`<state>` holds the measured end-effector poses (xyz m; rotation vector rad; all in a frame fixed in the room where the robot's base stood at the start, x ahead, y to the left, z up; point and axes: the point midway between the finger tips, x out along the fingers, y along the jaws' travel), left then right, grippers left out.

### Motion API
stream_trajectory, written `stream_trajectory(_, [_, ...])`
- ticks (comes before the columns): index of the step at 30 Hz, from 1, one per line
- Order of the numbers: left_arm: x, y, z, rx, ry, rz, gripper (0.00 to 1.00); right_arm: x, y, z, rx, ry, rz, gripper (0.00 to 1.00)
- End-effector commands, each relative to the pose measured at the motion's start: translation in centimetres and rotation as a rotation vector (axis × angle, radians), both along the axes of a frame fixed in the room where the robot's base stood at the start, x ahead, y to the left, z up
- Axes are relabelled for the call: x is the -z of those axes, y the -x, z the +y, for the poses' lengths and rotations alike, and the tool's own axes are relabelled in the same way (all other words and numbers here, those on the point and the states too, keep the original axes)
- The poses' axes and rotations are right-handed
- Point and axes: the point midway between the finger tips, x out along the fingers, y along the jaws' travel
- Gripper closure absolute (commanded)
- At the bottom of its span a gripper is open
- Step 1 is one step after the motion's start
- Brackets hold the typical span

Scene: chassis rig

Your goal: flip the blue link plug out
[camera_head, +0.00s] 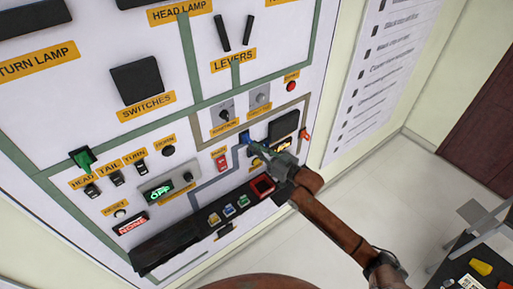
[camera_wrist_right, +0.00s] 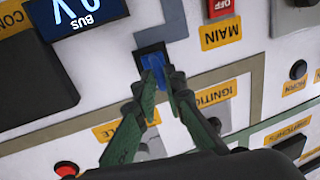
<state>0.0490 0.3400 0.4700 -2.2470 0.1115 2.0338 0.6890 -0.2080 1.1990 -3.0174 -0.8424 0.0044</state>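The blue link plug (camera_wrist_right: 153,63) sits in a dark square socket on the wall panel in the right wrist view. In the head view it is a small blue spot (camera_head: 244,137) just left of my right gripper (camera_head: 257,151). In the wrist view the two dark green fingers of this gripper (camera_wrist_right: 162,80) reach the plug, with a narrow gap between their tips. Blue shows between the tips, and the left finger overlaps the plug's lower edge. Whether both fingers press on it, I cannot tell. My left gripper is not in view.
A red MAIN switch (camera_head: 221,162) is left of my right gripper, with the ignition switch (camera_head: 222,115) above. A dark BUS display (camera_wrist_right: 75,15) is close to the plug in the wrist view. A black ledge (camera_head: 170,243) runs along the panel's bottom.

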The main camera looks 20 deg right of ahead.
Motion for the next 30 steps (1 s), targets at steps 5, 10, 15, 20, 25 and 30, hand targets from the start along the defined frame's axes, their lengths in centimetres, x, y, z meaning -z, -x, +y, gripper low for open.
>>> stream_trajectory(5, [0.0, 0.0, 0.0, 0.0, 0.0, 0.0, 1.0, 0.0, 0.0, 0.0, 0.0, 0.0, 0.0, 1.0])
stream_trajectory(10, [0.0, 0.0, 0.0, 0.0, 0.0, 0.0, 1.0, 0.0, 0.0, 0.0, 0.0, 0.0, 0.0, 1.0])
stream_trajectory(15, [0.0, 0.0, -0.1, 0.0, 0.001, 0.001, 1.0, 0.0, 0.0, 0.0, 0.0, 0.0, 0.0, 1.0])
stream_trajectory(20, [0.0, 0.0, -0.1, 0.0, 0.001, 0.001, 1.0, 0.0, 0.0, 0.0, 0.0, -0.001, 0.001, 1.0])
stream_trajectory(25, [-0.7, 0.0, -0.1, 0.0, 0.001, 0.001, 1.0, -0.1, 1.1, -0.5, 0.001, 0.0, 0.002, 1.0])
stream_trajectory(30, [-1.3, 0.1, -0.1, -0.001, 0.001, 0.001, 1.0, -0.2, 2.5, -0.9, 0.0, -0.002, 0.001, 1.0])
